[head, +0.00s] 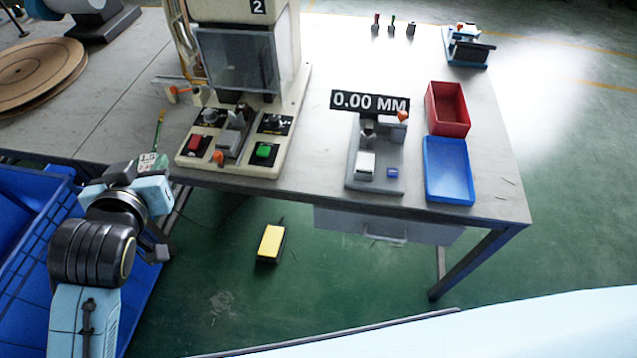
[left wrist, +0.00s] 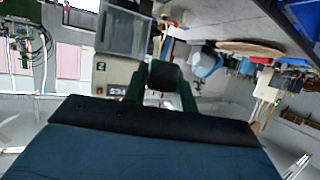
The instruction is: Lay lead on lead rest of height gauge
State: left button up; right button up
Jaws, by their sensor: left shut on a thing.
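The height gauge (head: 356,180) stands on the table right of the machine, under a "0.00 MM" readout (head: 370,102). It carries a white block, a small blue block and an orange-tipped part; I cannot tell which is the lead rest. My left gripper (head: 156,160) is at the table's front left edge, left of the machine and well away from the gauge. It is shut on what looks like the lead (head: 159,128), a thin yellow-green strand standing up from it. In the left wrist view the dark fingers (left wrist: 163,78) show, but the lead is not clear. My right gripper is out of view.
The machine (head: 240,165), with red and green buttons, stands between my left gripper and the gauge. A red bin (head: 432,110) and a blue bin (head: 428,190) are right of the gauge. A blue crate (head: 40,215) stands at the left. A yellow-topped box (head: 271,242) lies on the floor.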

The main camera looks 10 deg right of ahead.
aim_at(366, 146)
jog(key=k, duration=0.3)
jog(key=z, duration=1.2)
jog(key=i, duration=1.15)
jog(key=u, duration=1.65)
